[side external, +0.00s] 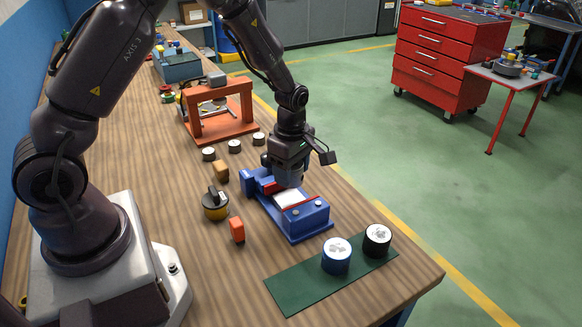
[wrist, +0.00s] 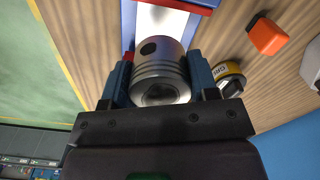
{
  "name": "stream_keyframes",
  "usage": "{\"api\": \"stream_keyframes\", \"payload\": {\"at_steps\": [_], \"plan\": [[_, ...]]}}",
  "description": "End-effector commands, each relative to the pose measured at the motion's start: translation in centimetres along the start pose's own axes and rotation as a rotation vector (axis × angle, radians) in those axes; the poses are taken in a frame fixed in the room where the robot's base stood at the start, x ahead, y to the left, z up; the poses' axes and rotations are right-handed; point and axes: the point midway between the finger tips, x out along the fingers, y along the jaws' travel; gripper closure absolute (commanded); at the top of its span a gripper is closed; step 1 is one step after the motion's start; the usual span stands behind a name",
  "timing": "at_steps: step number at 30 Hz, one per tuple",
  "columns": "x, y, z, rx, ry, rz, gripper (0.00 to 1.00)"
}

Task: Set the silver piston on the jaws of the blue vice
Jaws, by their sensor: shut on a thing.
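The silver piston (wrist: 158,75) is gripped between the two fingers of my gripper (wrist: 160,84) in the wrist view, with its ringed end toward the camera. In the side view my gripper (side external: 289,170) points down over the rear part of the blue vice (side external: 310,219), and the piston (side external: 289,179) shows partly below the fingers. The vice has red-lined jaws and a bright metal bed between them. It also shows at the top of the wrist view (wrist: 128,22). I cannot tell whether the piston touches the vice.
An orange block (side external: 237,230), a yellow-black round object (side external: 215,205) and a tan block (side external: 221,171) lie left of the vice. Small pucks (side external: 234,147) and an orange frame (side external: 205,129) stand behind.

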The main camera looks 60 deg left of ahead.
Motion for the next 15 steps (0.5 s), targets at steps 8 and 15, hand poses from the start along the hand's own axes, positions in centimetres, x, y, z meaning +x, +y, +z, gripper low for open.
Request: {"api": "stream_keyframes", "payload": {"at_steps": [8, 15], "plan": [[2.8, 0.0, 0.0, -0.001, 0.0, -0.001, 0.72], [4.3, 0.0, 0.0, 0.0, 0.0, 0.001, 0.72]]}}
